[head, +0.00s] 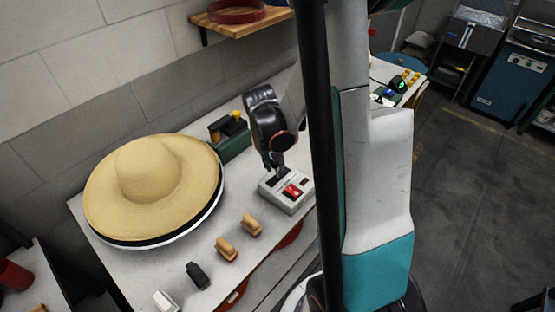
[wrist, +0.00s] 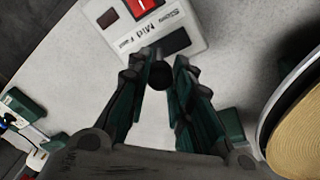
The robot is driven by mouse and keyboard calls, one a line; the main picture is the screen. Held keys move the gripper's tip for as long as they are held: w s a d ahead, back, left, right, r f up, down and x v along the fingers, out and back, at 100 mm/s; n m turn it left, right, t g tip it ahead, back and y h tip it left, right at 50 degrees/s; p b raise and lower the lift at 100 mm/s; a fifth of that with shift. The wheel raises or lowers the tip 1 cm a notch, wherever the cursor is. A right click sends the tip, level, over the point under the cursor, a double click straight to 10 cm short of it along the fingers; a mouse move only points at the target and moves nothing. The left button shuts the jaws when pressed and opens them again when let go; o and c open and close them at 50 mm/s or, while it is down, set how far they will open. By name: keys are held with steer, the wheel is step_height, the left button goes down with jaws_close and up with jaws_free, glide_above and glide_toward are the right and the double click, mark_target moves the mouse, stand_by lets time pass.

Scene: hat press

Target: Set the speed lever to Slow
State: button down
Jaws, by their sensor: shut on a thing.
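The pale control box (head: 288,191) sits on the white table in the head view, with a red rocker switch (head: 292,190) on top. In the wrist view the box (wrist: 200,30) shows the labels Slow, Mid and Fast beside a dark slot (wrist: 178,41). My gripper (head: 277,164) reaches down over the box's far side. In the wrist view its fingertips (wrist: 160,75) are closed on the round black knob of the speed lever (wrist: 161,77).
A large straw hat (head: 150,185) rests on a round press base left of the box. A green holder (head: 230,140) stands behind. Two tan blocks (head: 227,249), a black item (head: 199,275) and a white item (head: 166,300) lie along the table's front. A wooden shelf (head: 240,24) is above.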

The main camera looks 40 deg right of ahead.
steer(key=shift+s+a+f+h+b, duration=0.15)
steer(key=shift+a+f+h+b, duration=0.15)
steer(key=shift+a+h+b, duration=0.35)
steer(key=shift+s+a+f+y+b, duration=0.15)
steer(key=shift+a+f+b, duration=0.15)
steer(key=shift+a, duration=0.35)
steer(key=shift+a+f+y+b, duration=0.15)
steer(key=shift+a+b, duration=0.15)
steer(key=shift+a, duration=0.3)
steer(key=shift+s+a, duration=0.1)
steer(key=c, duration=1.6)
jaws_free()
steer(key=shift+o, duration=1)
steer(key=shift+a, duration=0.15)
steer(key=shift+r, duration=0.1)
steer(key=v, duration=1.1)
steer(key=shift+r, duration=0.4)
